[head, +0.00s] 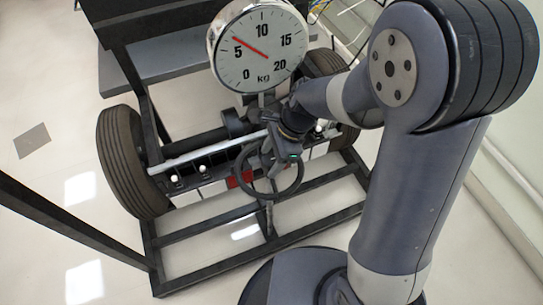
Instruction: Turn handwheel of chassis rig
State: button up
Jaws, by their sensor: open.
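The handwheel (297,184) of the chassis rig is a dark ring with spokes, low in front of the axle in the head view. My gripper (270,170) is at the wheel's upper part, in front of its ring and hub area. Its jaws are open. Whether the fingers straddle the rim or a spoke, or touch it, cannot be told at this size. The gripper and wrist hide part of the wheel's upper right. A round dial (259,47) marked 0 to 20 kg stands above the wheel, its red needle near 5.
The rig's black frame (205,275) surrounds the wheel on the floor. A left tire (131,162) and a partly hidden right tire (324,64) flank the light axle bar (205,151). Loose cables (340,12) hang at the top. Open floor (60,235) lies at left.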

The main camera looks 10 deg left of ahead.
jog(key=shift+c, duration=0.2)
grip_shut()
dwell(0.3)
jog(key=shift+r, duration=0.1)
